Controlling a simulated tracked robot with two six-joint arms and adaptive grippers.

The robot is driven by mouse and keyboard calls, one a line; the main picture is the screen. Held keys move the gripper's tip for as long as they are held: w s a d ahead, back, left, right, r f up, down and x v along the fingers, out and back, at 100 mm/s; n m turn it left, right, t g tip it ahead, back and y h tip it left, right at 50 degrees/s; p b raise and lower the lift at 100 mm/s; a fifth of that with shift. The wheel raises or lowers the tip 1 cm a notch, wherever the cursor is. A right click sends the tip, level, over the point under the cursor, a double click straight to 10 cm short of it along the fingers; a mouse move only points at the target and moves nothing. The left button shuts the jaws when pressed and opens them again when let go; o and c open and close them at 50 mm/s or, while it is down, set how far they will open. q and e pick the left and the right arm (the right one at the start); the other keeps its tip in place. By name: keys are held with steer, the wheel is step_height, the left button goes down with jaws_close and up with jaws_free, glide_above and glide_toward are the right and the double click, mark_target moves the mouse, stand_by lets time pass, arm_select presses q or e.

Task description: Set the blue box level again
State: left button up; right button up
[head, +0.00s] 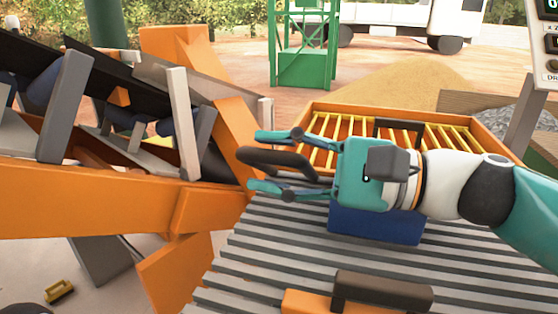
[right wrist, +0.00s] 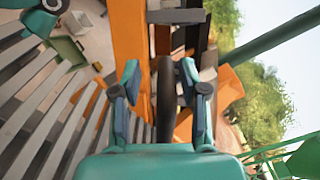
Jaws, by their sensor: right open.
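The blue box (head: 376,225) sits on the grey slatted bed in the head view. My right gripper and wrist cover its upper part, so its top and any tilt are hard to tell. My right gripper (head: 254,161) is open and points left, above the bed and beside the orange machine. A dark rounded bar (head: 275,161) lies between its two teal fingers. In the right wrist view the bar (right wrist: 165,95) runs between the open fingers (right wrist: 160,80), with a gap on each side. My left gripper does not show.
The grey slatted bed (head: 262,260) slopes across the front. An orange tray with yellow bars (head: 450,140) stands behind my right arm. An orange machine with a conveyor (head: 90,200) fills the left. An orange block with a dark handle (head: 382,291) lies at the front.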

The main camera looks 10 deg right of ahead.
steer(key=shift+d, duration=0.1)
steer(key=shift+d, duration=0.2)
steer(key=v, duration=1.1)
steer(key=shift+s+d, duration=0.15)
